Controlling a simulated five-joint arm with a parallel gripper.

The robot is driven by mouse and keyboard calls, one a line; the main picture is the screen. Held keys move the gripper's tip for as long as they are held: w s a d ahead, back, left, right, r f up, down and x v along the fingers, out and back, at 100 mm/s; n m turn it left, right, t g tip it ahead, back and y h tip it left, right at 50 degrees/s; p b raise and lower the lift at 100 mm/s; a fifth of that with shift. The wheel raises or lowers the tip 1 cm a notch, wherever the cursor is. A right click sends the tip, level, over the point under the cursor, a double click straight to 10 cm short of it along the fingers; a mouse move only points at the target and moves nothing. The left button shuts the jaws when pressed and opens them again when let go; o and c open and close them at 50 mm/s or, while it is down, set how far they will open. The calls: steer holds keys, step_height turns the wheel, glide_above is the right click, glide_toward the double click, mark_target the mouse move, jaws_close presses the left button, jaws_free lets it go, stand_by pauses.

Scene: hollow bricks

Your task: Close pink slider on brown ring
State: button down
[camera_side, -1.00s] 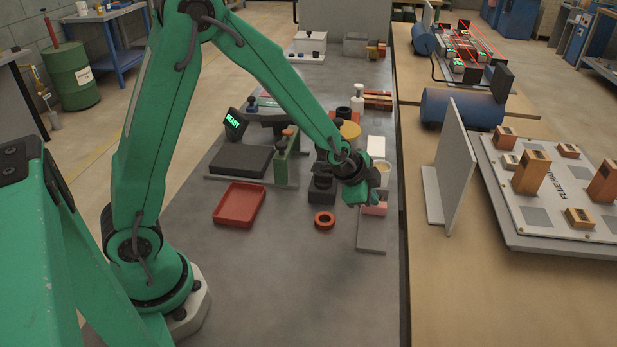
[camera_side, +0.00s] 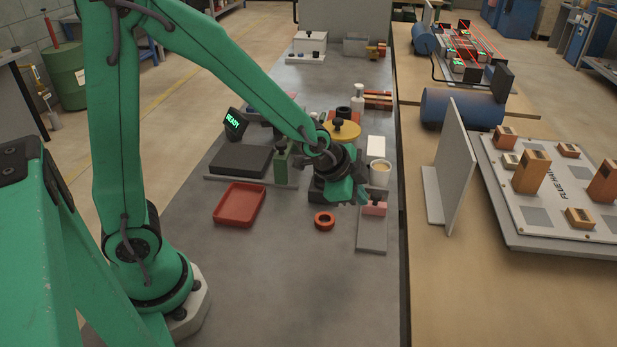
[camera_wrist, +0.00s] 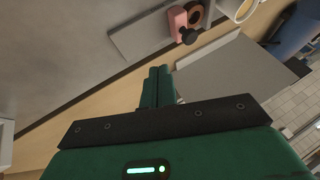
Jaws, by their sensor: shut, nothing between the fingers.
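The pink slider (camera_side: 375,209) sits at the far end of a grey plate (camera_side: 372,238) and carries a black knob. In the wrist view the pink slider (camera_wrist: 177,23) lies right beside the brown ring (camera_wrist: 195,12); I cannot tell whether they touch. The brown ring is not clearly visible in the side view. My gripper (camera_side: 361,198) is shut and empty, just left of the slider and apart from it. In the wrist view my gripper's fingers (camera_wrist: 160,70) are together, pointing toward the plate area.
An orange ring (camera_side: 325,220) lies on the bench left of the plate. A cup (camera_side: 380,173) stands behind the slider. A red tray (camera_side: 239,204) lies further left. An upright grey panel (camera_side: 455,160) stands to the right. The bench's front is clear.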

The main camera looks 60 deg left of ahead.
steer(key=shift+v, duration=2.45)
steer(key=shift+s+d+r, duration=0.1)
steer(key=s+a+r+n, duration=0.3)
steer(key=s+r+n, duration=0.1)
steer(key=s, duration=0.4)
steer(key=s+a+r+n+g+y, duration=0.1)
steer(key=s+a+r+n, duration=0.2)
steer(key=s+r+n, duration=0.2)
steer(key=s+n, duration=0.1)
steer(key=s, duration=0.2)
steer(key=shift+s+a+r, duration=0.25)
steer(key=shift+a+r, duration=0.05)
